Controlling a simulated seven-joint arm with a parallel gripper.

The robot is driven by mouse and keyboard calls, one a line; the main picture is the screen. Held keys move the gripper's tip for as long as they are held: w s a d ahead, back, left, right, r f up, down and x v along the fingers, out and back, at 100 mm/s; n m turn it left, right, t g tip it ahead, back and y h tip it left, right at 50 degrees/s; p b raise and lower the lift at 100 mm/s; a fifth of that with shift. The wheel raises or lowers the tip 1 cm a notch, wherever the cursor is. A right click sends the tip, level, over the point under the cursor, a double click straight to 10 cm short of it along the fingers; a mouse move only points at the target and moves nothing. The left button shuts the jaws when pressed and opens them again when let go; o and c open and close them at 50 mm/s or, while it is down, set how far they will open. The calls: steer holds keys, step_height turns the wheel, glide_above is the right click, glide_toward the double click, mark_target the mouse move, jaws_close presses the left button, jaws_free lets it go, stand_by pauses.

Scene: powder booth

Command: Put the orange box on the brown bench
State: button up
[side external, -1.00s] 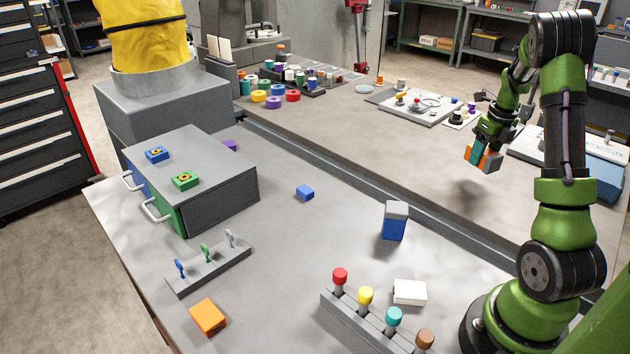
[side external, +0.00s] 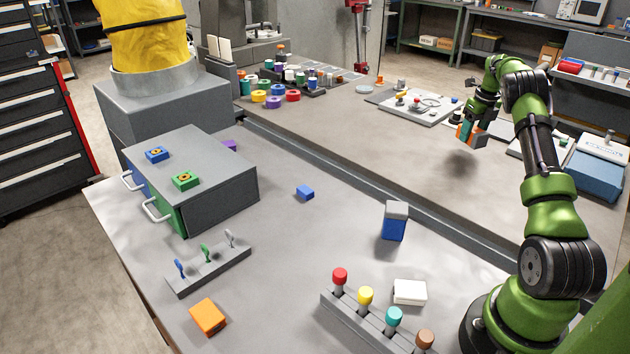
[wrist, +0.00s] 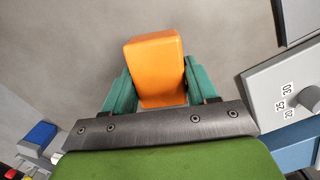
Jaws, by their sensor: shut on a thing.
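My gripper (side external: 471,134) has teal fingers and is shut on an orange box (wrist: 155,68). In the wrist view the orange box sits between the two fingers, with plain grey-brown surface beyond it. In the side view my gripper holds it above the brownish far bench (side external: 390,145), which I take as the brown bench. A soft shadow falls on the bench below, and the box appears clear of the surface. In the side view the box is small and partly hidden by the fingers. A second orange block (side external: 208,317) lies on the near grey bench.
A grey and blue instrument (side external: 598,165) stands to the right of my gripper; its dial shows in the wrist view (wrist: 300,100). A light tray with small parts (side external: 415,105) lies to the left. Coloured rolls (side external: 273,97) stand far left. The bench middle is clear.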

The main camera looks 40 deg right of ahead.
mark_target(469, 141)
steer(key=shift+w+d, duration=0.25)
steer(key=shift+d, duration=0.15)
steer(key=shift+f, duration=1.8)
steer(key=o, duration=1.2)
steer(key=shift+f, duration=0.15)
